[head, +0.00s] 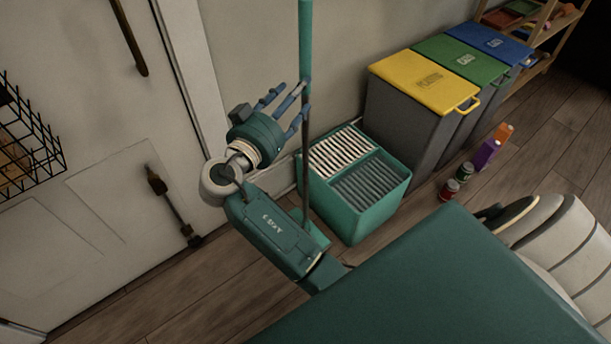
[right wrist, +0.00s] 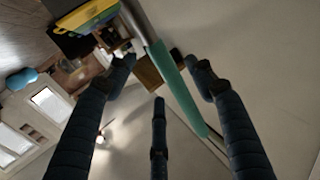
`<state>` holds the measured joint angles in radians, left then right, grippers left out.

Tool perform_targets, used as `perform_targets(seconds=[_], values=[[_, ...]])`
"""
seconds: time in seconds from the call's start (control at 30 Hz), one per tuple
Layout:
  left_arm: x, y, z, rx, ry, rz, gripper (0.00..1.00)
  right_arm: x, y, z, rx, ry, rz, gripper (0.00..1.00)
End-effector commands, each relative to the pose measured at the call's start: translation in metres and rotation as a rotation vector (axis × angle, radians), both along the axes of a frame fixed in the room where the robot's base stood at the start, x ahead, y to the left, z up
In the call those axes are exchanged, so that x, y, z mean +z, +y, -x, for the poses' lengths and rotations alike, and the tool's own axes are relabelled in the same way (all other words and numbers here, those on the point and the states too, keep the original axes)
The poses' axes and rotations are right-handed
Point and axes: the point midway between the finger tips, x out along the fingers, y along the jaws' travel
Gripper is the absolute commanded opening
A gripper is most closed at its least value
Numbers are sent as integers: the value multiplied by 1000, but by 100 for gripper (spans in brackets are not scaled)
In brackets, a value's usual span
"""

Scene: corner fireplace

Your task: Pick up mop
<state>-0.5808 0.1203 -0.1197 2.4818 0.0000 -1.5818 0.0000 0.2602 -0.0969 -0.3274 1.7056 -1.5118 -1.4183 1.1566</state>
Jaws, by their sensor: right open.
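The mop stands upright in the head view, its thin teal and grey pole (head: 306,40) rising beside the bucket against the wall. Its lower end is partly hidden behind my arm. My right gripper (head: 297,100) is at the pole with its fingers spread and open. In the right wrist view, the teal part of the pole (right wrist: 178,90) runs slantwise between the open fingers (right wrist: 160,75). I cannot tell whether any finger touches it. My left gripper is not in view.
A teal bucket (head: 368,217) with slatted inserts stands right of the pole. Yellow (head: 424,80), green (head: 460,58) and blue (head: 490,42) lidded bins stand along the wall. A white door (head: 110,200) is at left.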

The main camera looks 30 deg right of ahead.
Motion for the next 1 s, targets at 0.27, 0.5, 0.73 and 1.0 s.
perform_targets(seconds=[0.27,0.5,0.73,1.0], values=[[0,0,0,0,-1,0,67,-1,-24,-12,0,1,3,54],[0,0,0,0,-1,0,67,-3,-52,-28,1,2,1,54],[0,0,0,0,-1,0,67,-4,-55,-30,2,4,0,54],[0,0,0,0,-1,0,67,-4,-54,-29,2,4,0,10]])
